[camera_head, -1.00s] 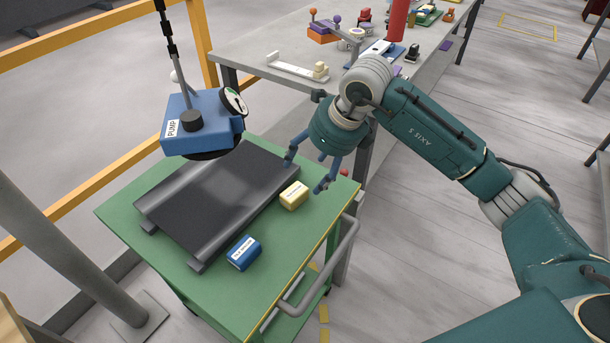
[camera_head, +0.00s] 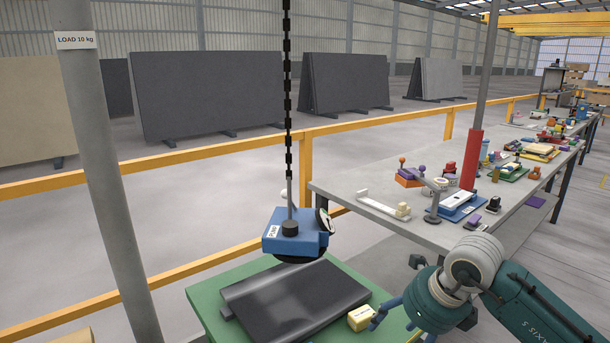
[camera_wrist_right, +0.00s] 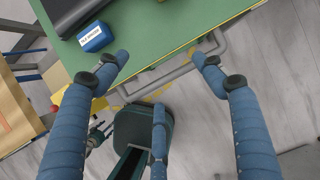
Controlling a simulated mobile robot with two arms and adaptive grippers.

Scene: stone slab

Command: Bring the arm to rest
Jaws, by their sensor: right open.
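The cart's edge and grey handle (camera_wrist_right: 178,70) lie beyond the fingertips, and a small blue box (camera_wrist_right: 96,38) sits on the cart top. My left gripper is not in view.
A dark slab (camera_head: 295,302) lies on the green cart (camera_head: 205,300). A blue pump unit (camera_head: 291,236) hangs from a chain above it. A long workbench (camera_head: 330,187) with several small objects stands behind my right arm. A yellow rail (camera_head: 200,156) and a grey post (camera_head: 108,170) are at left.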

